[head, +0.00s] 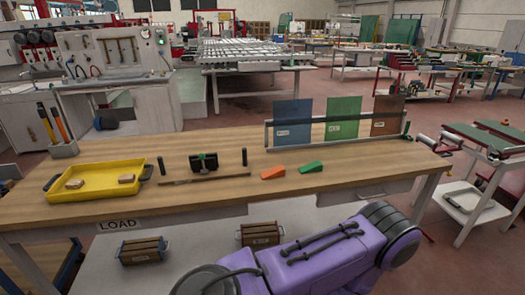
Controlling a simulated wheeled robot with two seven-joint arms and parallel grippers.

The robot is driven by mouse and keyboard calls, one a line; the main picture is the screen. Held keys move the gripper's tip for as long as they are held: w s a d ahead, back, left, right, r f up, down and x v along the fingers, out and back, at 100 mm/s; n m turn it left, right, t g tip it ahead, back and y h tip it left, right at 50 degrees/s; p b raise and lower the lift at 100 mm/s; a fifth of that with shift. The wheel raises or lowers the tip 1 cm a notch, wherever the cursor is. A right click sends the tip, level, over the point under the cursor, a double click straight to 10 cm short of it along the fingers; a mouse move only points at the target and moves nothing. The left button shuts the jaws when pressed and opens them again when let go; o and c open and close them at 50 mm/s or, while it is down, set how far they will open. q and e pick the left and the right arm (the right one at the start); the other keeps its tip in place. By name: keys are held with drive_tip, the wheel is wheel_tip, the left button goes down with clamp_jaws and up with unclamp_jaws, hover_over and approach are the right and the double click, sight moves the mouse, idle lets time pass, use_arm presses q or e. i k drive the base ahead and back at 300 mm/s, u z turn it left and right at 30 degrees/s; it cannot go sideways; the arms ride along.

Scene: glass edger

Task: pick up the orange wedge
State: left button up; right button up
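The orange wedge (273,172) lies on the wooden tabletop (225,195), right of the middle. A green wedge (311,166) lies close to its right, apart from it. Nothing covers the orange wedge. A purple arm link of mine crosses the bottom of the head view, in front of the table and below its top. Neither of my grippers shows in the view.
A yellow tray (100,192) with small blocks stands at the left of the table. A black device (203,163) and dark upright posts stand left of the orange wedge. Behind it, a rack (345,140) holds blue, green and brown panels.

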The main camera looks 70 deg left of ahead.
sight(279, 172)
drive_tip(key=u, duration=0.75)
drive_tip(key=i, duration=0.8)
drive_tip(key=u, duration=0.85)
